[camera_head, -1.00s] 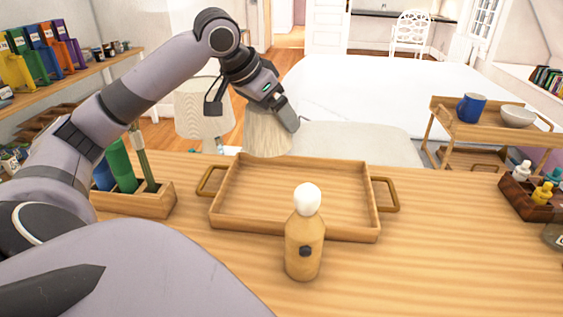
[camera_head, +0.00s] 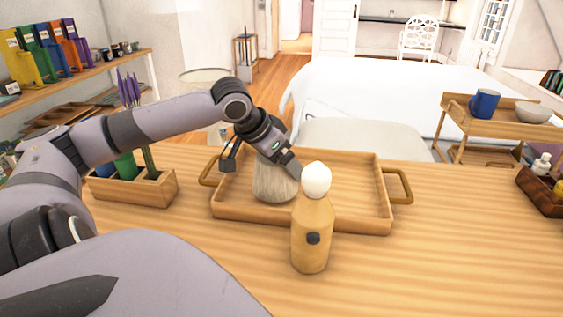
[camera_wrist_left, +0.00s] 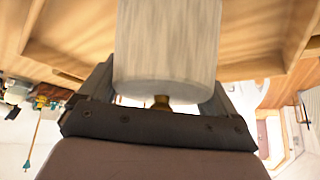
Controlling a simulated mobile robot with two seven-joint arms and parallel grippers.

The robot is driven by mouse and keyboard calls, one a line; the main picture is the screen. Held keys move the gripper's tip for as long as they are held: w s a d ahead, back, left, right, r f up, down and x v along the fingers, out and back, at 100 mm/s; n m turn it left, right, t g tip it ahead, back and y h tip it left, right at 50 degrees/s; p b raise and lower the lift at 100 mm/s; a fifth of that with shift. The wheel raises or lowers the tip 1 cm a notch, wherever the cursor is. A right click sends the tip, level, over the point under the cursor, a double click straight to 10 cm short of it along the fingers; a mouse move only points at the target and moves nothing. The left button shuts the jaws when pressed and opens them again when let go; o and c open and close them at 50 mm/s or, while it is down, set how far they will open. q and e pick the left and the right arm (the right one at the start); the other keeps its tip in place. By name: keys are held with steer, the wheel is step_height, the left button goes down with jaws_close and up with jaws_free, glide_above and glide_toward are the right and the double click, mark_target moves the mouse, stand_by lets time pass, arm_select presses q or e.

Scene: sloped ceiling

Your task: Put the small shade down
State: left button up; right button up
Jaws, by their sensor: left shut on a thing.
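The small shade (camera_head: 272,184) is pale and ribbed, over the left part of the wooden tray (camera_head: 345,217) in the head view. My left gripper (camera_head: 277,165) is shut on the shade from above. In the left wrist view the shade (camera_wrist_left: 167,45) fills the space between the fingers, with a brass-coloured fitting at its near end. Whether its lower edge touches the tray floor I cannot tell. A wooden lamp base (camera_head: 312,235) with a white bulb (camera_head: 316,179) stands upright in front of the tray. My right gripper is not in view.
A wooden box (camera_head: 135,188) with green and blue items and purple flowers stands left of the tray. A dark wooden caddy (camera_head: 541,191) with bottles is at the right edge. The tabletop right of the tray is clear.

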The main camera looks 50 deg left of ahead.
arm_select(q)
steer(key=shift+f, duration=0.4)
steer(key=shift+f, duration=0.35)
steer(key=o, duration=0.7)
